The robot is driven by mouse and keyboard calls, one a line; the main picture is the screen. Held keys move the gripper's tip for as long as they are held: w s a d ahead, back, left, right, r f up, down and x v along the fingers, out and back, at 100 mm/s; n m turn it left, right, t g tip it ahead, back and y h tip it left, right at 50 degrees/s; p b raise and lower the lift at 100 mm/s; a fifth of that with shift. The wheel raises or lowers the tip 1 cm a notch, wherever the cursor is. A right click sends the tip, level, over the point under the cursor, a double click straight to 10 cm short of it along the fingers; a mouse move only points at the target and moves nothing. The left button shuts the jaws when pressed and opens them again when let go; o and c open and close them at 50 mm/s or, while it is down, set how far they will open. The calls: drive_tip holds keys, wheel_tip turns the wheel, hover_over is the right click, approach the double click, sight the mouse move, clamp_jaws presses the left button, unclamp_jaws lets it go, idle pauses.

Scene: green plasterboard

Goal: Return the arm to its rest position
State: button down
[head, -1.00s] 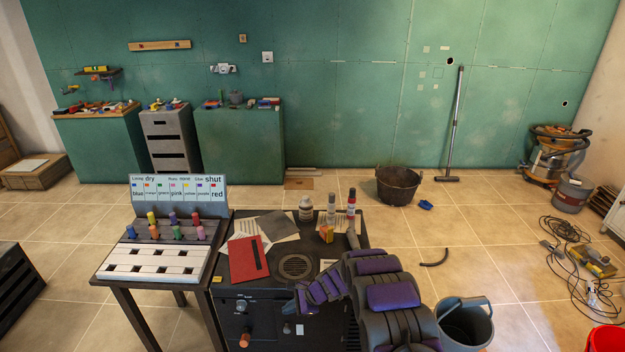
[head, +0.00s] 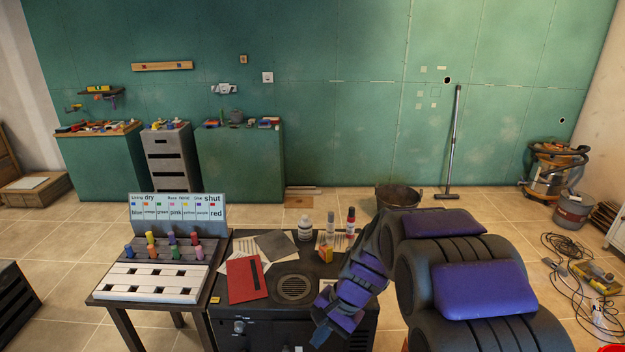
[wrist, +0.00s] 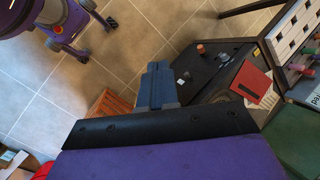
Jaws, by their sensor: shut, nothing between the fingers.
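My arm, with purple pads on dark links, fills the lower right of the head view. It is folded back close to the camera. Its narrower far part hangs down at the right front of the black cabinet (head: 252,316). In the wrist view my gripper (wrist: 158,84) shows as two blue-grey fingers pressed together, empty, above the tiled floor. The cabinet also shows in the wrist view (wrist: 205,68), just to the right of the fingers.
A red folder (head: 246,280), bottles and papers lie on the cabinet top. A marker rack (head: 150,282) stands on a table to its left. A black bucket (head: 398,196) is behind. An orange crate (wrist: 110,104) lies below the gripper in the wrist view. Open floor lies beyond the cabinet.

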drive_tip(key=s+d+r+n+h, duration=0.1)
drive_tip(key=s+d, duration=0.3)
drive_tip(key=s, duration=0.5)
drive_tip(key=s+d+r+n+h, duration=0.2)
drive_tip(key=s+d+r+n, duration=0.1)
drive_tip(key=s, duration=0.7)
drive_tip(key=s+d+r+n+h, duration=0.1)
drive_tip(key=s+d+r, duration=0.3)
drive_tip(key=s, duration=0.6)
drive_tip(key=shift+d+n+g+h, duration=0.3)
drive_tip(key=shift+d+n+h, duration=0.1)
drive_tip(key=shift+d+n, duration=0.25)
drive_tip(key=c, duration=1.8)
unclamp_jaws()
drive_tip(key=shift+a, duration=0.1)
